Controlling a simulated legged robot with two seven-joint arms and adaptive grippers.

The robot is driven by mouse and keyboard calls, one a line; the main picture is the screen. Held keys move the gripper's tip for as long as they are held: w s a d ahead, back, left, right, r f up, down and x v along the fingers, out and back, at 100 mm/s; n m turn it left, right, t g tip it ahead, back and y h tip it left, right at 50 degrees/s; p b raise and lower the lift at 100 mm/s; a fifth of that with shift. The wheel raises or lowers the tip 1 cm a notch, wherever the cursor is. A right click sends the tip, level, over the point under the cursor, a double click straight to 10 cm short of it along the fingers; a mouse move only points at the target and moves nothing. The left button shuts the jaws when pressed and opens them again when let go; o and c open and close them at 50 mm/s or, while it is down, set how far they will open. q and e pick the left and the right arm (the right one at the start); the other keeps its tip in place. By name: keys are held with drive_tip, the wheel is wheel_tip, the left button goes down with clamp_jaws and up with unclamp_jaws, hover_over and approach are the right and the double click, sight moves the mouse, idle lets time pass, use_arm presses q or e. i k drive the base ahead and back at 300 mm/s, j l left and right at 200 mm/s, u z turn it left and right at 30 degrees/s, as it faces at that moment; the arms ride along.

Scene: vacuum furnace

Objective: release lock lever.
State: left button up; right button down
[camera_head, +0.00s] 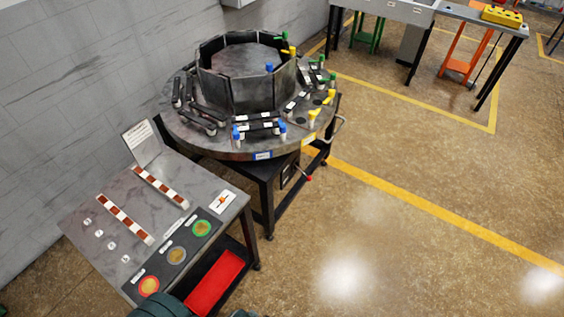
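A round grey turntable (185,137) stands on a black frame in the upper middle of the head view. A small lever with a red tip (309,178) sticks out below its rim on the right side, beside a dark bracket under the top. It looks like the lock lever, but it is too small to tell its exact position. A curved metal handle (340,128) projects from the turntable's right rim. Neither of my grippers shows clearly. Only dark green rounded parts, probably mine, show at the bottom edge, well away from the lever.
A grey side table (85,262) with coloured discs and brown strips stands front left; a red bin (215,283) sits below its right edge. A dark ring of panels (232,92) tops the turntable. The floor right of it is open. Workbenches (470,14) stand behind.

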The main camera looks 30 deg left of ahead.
sight(309, 179)
drive_tip(key=i+l+u, duration=0.25)
drive_tip(key=u, duration=0.25)
drive_tip(key=i+l+u, duration=0.25)
drive_tip(key=l+u, duration=0.25)
drive_tip(key=i+l+u, duration=0.15)
drive_tip(key=l+u, duration=0.65)
drive_tip(key=u, duration=0.15)
drive_tip(key=i, duration=0.05)
